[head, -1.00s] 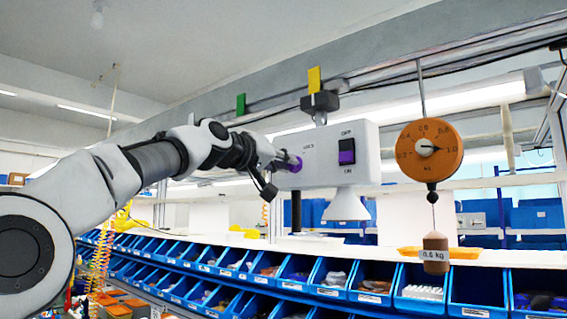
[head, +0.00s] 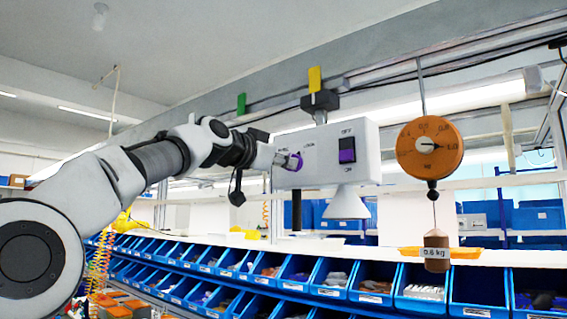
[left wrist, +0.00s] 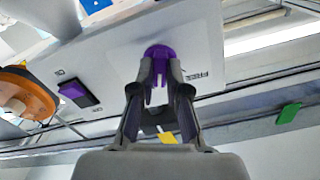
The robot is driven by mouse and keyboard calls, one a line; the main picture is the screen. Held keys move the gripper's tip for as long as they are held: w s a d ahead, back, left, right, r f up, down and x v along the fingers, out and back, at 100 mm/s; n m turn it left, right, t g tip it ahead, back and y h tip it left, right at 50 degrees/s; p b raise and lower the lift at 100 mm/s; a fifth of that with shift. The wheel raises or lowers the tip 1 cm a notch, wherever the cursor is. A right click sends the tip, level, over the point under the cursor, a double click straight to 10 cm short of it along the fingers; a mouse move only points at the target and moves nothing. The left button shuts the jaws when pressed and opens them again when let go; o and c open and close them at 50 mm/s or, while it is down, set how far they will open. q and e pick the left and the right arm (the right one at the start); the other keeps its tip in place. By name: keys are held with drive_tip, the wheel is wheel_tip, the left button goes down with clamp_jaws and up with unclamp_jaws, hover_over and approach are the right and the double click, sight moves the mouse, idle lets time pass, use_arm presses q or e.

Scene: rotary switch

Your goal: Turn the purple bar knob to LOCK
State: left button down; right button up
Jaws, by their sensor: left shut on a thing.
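The purple bar knob (head: 296,161) is on the left part of the front of a white box (head: 345,180). In the left wrist view the knob (left wrist: 158,53) sits between my fingertips. My left gripper (head: 285,161) is shut on it; the gripper also fills the middle of the left wrist view (left wrist: 160,86). A small label, likely LOCK (head: 308,145), shows up and right of the knob in the head view. A FREE label (left wrist: 199,77) is beside the knob in the left wrist view. The fingers hide part of the knob, and I cannot tell where it points. My right gripper is not in view.
A purple rocker switch (head: 347,150) marked OFF and ON is right of the knob. A lamp cone (head: 346,204) hangs under the box. An orange dial scale (head: 430,147) with a 0.6 kg weight (head: 437,250) hangs to the right. Blue bins (head: 330,276) line the shelf below.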

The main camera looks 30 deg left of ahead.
use_arm(q)
drive_tip(key=m, duration=0.4)
drive_tip(key=shift+r+m, duration=0.15)
drive_tip(key=shift+m, duration=0.15)
idle(0.5)
drive_tip(key=c, duration=1.2)
unclamp_jaws()
drive_tip(key=shift+o, duration=0.2)
drive_tip(key=shift+w+d, duration=0.1)
drive_tip(key=shift+w, duration=0.15)
drive_tip(key=shift+s, duration=0.15)
